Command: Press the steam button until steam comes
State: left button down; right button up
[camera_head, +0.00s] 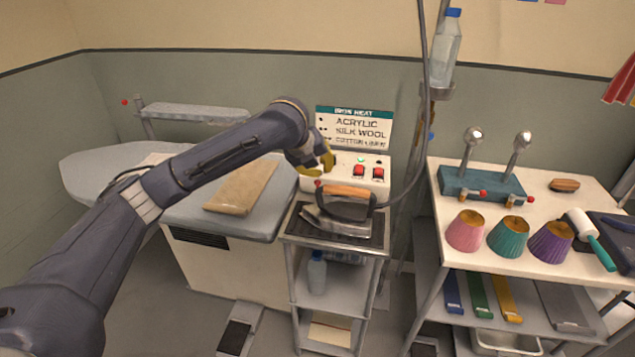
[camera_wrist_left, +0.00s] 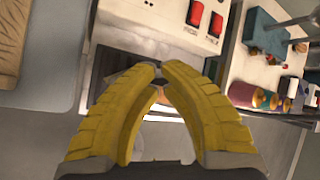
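The steam iron (camera_head: 345,209) has a wood-coloured handle and a dark body, and rests on a dark plate on top of a small metal stand. A small red knob (camera_head: 318,183) shows at the left end of its handle; I take it to be the steam button. My left gripper (camera_head: 326,164), with yellow fingers, is just above and behind that knob, apart from it as far as I can tell. In the left wrist view its fingertips (camera_wrist_left: 161,67) meet or nearly meet with nothing between them, and the fingers hide most of the iron. No steam shows. My right gripper is out of view.
Behind the iron is a white control box with two red switches (camera_head: 358,172) and a lit green lamp (camera_head: 361,159). The iron's hose (camera_head: 408,184) hangs at its right. An ironing board (camera_head: 193,214) with a wooden block (camera_head: 241,187) is left. A cluttered white table (camera_head: 472,262) is right.

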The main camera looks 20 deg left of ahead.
pick_arm(q)
jog(key=c, duration=2.1)
grip_release()
grip_shut()
jog(key=shift+f, duration=0.25)
jog(key=shift+f, duration=0.25)
jog(key=shift+f, duration=0.45)
jog(key=shift+r, duration=0.9)
